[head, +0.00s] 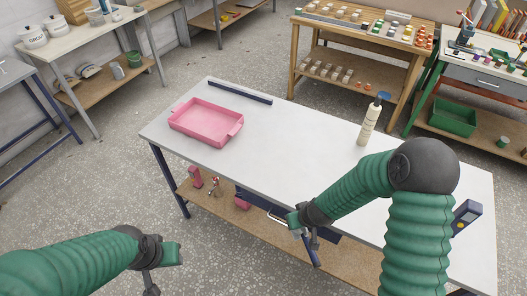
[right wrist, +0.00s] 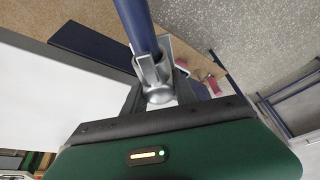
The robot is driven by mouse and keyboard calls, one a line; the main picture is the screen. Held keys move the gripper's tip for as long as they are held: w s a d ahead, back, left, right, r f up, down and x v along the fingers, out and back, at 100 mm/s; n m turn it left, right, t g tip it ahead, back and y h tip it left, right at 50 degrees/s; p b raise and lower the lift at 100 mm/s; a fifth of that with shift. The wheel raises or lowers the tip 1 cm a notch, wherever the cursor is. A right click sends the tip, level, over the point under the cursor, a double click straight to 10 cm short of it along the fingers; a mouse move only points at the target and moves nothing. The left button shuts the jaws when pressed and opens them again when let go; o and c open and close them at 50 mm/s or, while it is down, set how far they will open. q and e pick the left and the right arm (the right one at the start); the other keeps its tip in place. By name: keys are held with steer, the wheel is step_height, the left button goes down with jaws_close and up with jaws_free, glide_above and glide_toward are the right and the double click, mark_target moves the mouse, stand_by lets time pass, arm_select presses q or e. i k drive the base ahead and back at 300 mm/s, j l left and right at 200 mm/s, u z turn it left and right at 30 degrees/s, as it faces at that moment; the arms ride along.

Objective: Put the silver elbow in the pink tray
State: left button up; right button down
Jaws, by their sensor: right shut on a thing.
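The pink tray (head: 207,119) lies empty on the left part of the white table. My right gripper (head: 304,232) is beside the table's near edge, to the right of and nearer than the tray. In the right wrist view it is shut on the silver elbow (right wrist: 158,92), which sits between the fingers. A blue tube (right wrist: 137,27) runs out of the elbow; it also points downward below the gripper in the head view (head: 310,250). My left gripper (head: 165,268) is at lower left, off the table; its fingers are not clear.
A dark blue bar (head: 240,93) lies behind the tray. Pink and red items (head: 197,178) sit on the lower shelf (head: 225,207). The tabletop's middle is clear.

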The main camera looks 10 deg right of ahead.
mark_target(206, 126)
steer(key=i+j, duration=0.15)
steer(key=j, duration=0.2)
steer(key=i+j, duration=0.15)
steer(key=j, duration=0.2)
steer(key=i+j+z, duration=0.1)
steer(key=j, duration=0.25)
steer(key=i+j, duration=0.4)
steer(key=j, duration=0.3)
